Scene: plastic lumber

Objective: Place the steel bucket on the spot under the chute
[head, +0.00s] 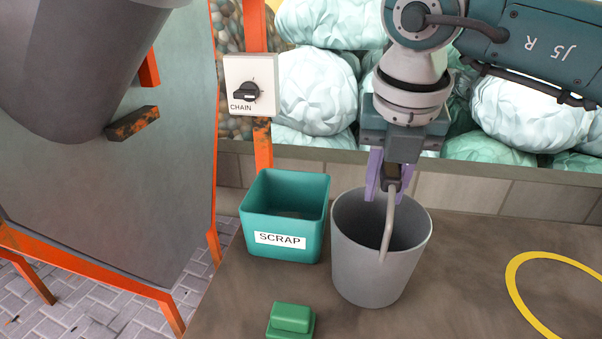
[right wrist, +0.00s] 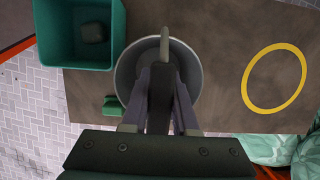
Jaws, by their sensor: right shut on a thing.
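The grey steel bucket (head: 372,268) is upright at the middle of the brown worktop, just right of the scrap bin. Whether its base touches the worktop I cannot tell. My right gripper (head: 390,186) is above its far rim, with purple fingers shut on the raised bucket handle (head: 389,222). In the right wrist view the bucket (right wrist: 124,72) is partly hidden behind the fingers. A yellow ring (head: 514,290) is marked on the worktop to the right, apart from the bucket; it shows whole in the right wrist view (right wrist: 246,90). My left gripper is out of view.
A teal bin (head: 284,222) labelled SCRAP stands close left of the bucket. A green block (head: 290,320) lies in front. A CHAIN switch box (head: 251,84) is on an orange post behind. A large grey rounded form (head: 75,60) hangs upper left. The worktop (head: 455,270) between bucket and ring is clear.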

